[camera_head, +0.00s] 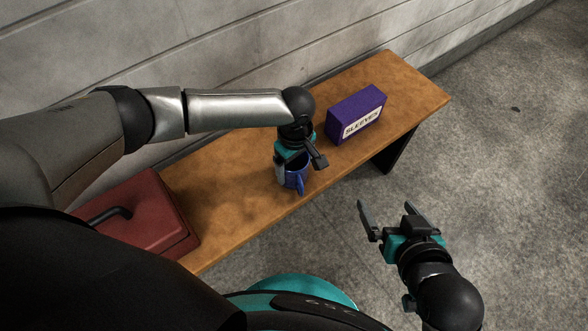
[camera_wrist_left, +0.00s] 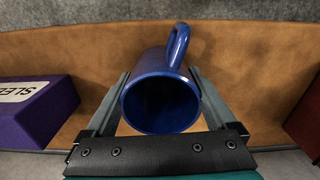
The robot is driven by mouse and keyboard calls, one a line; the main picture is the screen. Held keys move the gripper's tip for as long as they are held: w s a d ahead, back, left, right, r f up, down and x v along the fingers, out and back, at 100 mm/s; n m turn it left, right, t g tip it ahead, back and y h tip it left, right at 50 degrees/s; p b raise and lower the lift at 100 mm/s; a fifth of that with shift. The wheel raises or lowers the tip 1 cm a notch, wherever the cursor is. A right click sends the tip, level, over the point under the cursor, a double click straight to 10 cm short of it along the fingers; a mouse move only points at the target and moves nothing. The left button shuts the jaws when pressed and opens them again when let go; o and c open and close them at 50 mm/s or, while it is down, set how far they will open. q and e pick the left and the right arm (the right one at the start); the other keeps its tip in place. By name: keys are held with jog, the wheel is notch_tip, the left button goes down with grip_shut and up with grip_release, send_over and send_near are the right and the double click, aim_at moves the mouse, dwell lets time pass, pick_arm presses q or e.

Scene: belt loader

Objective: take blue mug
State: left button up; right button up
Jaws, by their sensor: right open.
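The blue mug (camera_head: 293,178) stands on the wooden bench near its front edge, partly hidden by my left gripper (camera_head: 301,165). In the left wrist view the mug (camera_wrist_left: 161,100) lies between the two fingers of my left gripper (camera_wrist_left: 160,80), with its dark opening facing the camera and its handle at the top. One finger is on each side of the mug, very close to its wall. I cannot tell whether they press on it. My right gripper (camera_head: 392,212) is open and empty over the floor, in front of the bench and apart from it.
A purple box labelled SLEEVES (camera_head: 356,113) stands on the bench (camera_head: 235,195) just right of the mug. A red case with a dark handle (camera_head: 150,212) sits at the bench's left end. A concrete wall (camera_head: 235,45) runs behind the bench. The floor (camera_head: 510,190) at right is clear.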

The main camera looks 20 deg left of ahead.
pick_arm(q)
jog(key=c, duration=1)
jog(key=shift+o, duration=0.2)
jog(key=shift+r, duration=0.1)
